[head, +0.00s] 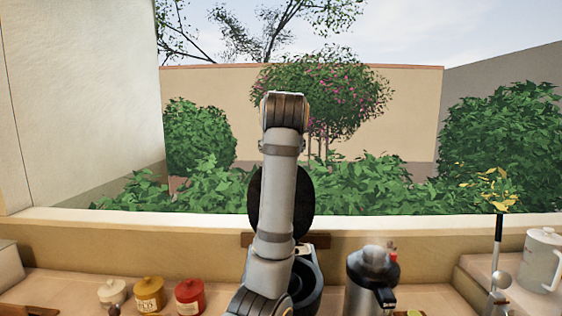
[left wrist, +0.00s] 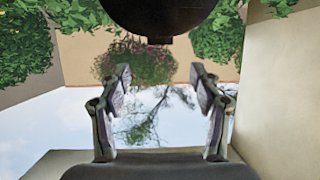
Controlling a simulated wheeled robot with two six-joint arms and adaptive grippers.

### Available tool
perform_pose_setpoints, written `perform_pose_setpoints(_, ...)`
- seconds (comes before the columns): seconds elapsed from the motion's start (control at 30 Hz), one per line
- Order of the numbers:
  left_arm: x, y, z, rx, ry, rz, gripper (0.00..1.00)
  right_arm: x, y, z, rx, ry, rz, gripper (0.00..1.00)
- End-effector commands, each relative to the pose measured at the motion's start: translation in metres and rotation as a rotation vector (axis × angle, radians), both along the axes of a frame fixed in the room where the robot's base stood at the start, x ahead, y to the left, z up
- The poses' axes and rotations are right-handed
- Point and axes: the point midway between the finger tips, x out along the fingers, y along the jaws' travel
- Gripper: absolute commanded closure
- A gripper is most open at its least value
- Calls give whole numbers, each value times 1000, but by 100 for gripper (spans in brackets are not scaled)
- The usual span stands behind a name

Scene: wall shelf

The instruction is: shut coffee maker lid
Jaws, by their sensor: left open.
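The coffee maker (head: 306,282) stands on the counter below the window, a dark body partly hidden behind my left arm. Its round black lid (head: 303,205) stands upright and open, with its middle covered by the arm. In the left wrist view, a dark rounded form at the top edge looks like the lid (left wrist: 170,18). My left gripper (left wrist: 160,78) is open with nothing between its fingers, and the dark form lies beyond its fingertips. In the head view this gripper cannot be made out. My right gripper is in neither view.
A silver jug with a black top (head: 372,265) stands right of the coffee maker. Cream (head: 112,293), yellow (head: 149,294) and red (head: 190,296) canisters stand to the left. A white pitcher (head: 541,262) is at far right. The window ledge (head: 400,224) runs behind.

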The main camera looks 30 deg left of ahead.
Motion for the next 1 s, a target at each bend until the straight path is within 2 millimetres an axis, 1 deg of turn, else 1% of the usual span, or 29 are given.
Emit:
perform_pose_setpoints(0.13,17,13,-6,1,7,3,36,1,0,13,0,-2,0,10)
perform_pose_setpoints(0.3,46,33,-19,1,7,3,36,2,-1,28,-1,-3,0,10)
perform_pose_setpoints(0.5,70,48,-33,0,3,1,36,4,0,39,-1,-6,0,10)
perform_pose_setpoints(0.63,76,52,-37,-1,2,0,36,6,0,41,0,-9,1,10)
perform_pose_setpoints(0.87,77,52,-39,-1,1,-1,36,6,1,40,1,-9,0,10)
perform_pose_setpoints(0.9,77,52,-39,-1,1,-1,39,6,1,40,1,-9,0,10)
perform_pose_setpoints(1.0,77,52,-39,-1,1,-1,52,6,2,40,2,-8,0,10)
